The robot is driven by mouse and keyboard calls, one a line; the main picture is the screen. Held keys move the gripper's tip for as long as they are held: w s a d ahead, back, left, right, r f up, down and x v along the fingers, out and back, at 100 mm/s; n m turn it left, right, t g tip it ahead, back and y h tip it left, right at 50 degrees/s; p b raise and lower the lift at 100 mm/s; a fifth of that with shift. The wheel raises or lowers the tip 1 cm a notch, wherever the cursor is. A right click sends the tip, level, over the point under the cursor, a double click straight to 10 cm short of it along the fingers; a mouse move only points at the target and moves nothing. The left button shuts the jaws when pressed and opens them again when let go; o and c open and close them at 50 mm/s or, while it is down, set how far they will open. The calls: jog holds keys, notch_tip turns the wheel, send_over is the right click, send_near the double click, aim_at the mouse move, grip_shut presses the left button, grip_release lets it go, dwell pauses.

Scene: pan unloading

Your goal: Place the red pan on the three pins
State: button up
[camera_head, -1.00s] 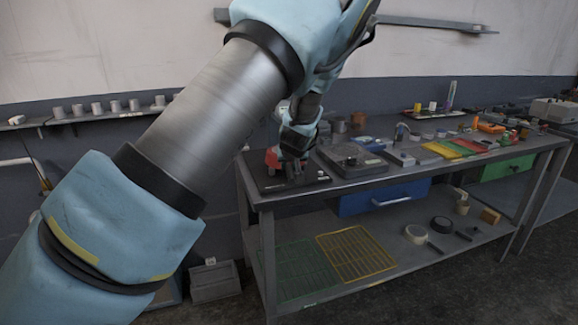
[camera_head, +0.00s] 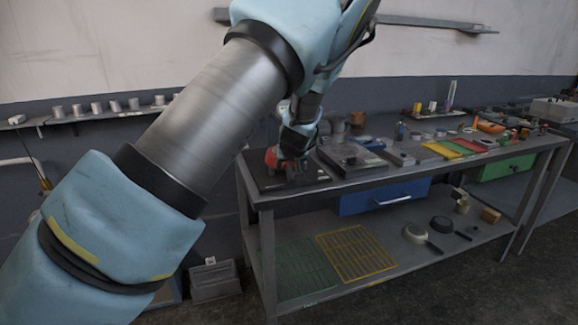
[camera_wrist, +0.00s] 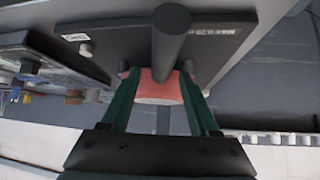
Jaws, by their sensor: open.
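The red pan (camera_head: 271,157) is at the left end of the table, on or just above a black plate (camera_head: 318,176), partly hidden behind my gripper (camera_head: 296,172). In the wrist view my gripper (camera_wrist: 162,85) has its two green fingers apart, with part of the red pan (camera_wrist: 158,92) showing between and beyond them. A dark cylinder (camera_wrist: 172,22), seemingly the pan's handle, rises toward the camera between the fingers. I cannot tell whether the fingers touch it. A short pin (camera_wrist: 86,50) shows on the black plate (camera_wrist: 215,45).
A dark grey device (camera_head: 350,158) stands just right of the black plate. The table (camera_head: 345,187) holds many small items farther right. My own arm covers much of the left.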

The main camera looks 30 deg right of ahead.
jog(key=shift+s, duration=0.1)
jog(key=shift+s+r, duration=0.25)
jog(key=b+v, duration=0.2)
jog(key=v, duration=0.8)
jog(key=shift+w, duration=0.1)
